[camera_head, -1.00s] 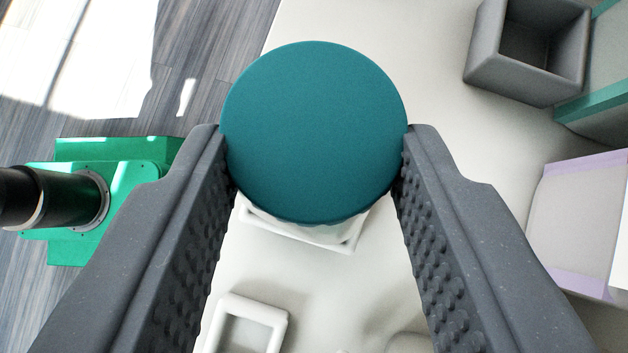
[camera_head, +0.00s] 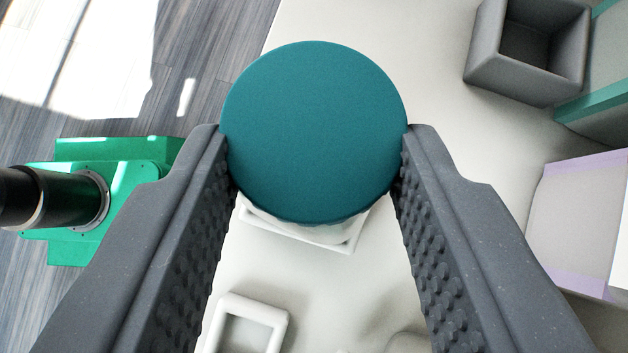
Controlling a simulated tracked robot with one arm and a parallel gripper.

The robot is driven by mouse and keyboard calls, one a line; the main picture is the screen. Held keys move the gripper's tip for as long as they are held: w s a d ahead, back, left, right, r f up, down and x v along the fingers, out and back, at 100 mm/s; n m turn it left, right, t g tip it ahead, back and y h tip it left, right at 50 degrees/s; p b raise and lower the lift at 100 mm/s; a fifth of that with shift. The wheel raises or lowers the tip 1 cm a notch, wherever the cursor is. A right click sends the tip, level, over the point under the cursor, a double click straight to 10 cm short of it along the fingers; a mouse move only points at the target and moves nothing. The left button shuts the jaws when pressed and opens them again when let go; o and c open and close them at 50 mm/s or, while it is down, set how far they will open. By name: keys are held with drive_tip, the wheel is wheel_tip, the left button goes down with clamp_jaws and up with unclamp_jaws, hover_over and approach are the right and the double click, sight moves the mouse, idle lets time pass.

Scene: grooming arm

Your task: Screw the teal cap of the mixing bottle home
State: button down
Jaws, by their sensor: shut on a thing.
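The teal cap (camera_head: 314,130) is a round flat disc seen from above, in the upper middle of the view. My gripper (camera_head: 315,155) is shut on the cap, with one dark grey, studded finger at its left edge and one at its right edge. The mixing bottle (camera_head: 300,230) is mostly hidden under the cap; only a pale strip shows below the cap's near edge. How far the cap sits down on the bottle cannot be seen.
A white square holder (camera_head: 345,245) shows under the bottle, and another white frame (camera_head: 245,325) lies nearer on the pale tabletop (camera_head: 440,60). A grey open box (camera_head: 530,50) stands at the upper right. A lilac-edged box (camera_head: 580,225) stands at the right.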

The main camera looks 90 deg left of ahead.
drive_tip(key=shift+s+m+t+b, duration=0.1)
drive_tip(key=shift+m+t+b, duration=0.45)
drive_tip(key=shift+b, duration=1.4)
drive_tip(key=shift+s+m+t+b, duration=0.25)
drive_tip(key=shift+m+t+b, duration=0.8)
drive_tip(key=shift+b, duration=1.25)
drive_tip(key=shift+s+a+m+h+b, duration=0.15)
drive_tip(key=shift+m+h+b, duration=0.25)
drive_tip(key=shift+m+b, duration=0.4)
drive_tip(key=shift+s+a+m+t+h+b, duration=0.15)
drive_tip(key=shift+m+t+h+b, duration=0.25)
drive_tip(key=shift+m+t+b, duration=0.5)
drive_tip(key=c, duration=0.7)
unclamp_jaws()
drive_tip(key=shift+p, duration=0.3)
drive_tip(key=shift+r, duration=0.1)
drive_tip(key=v, duration=0.8)
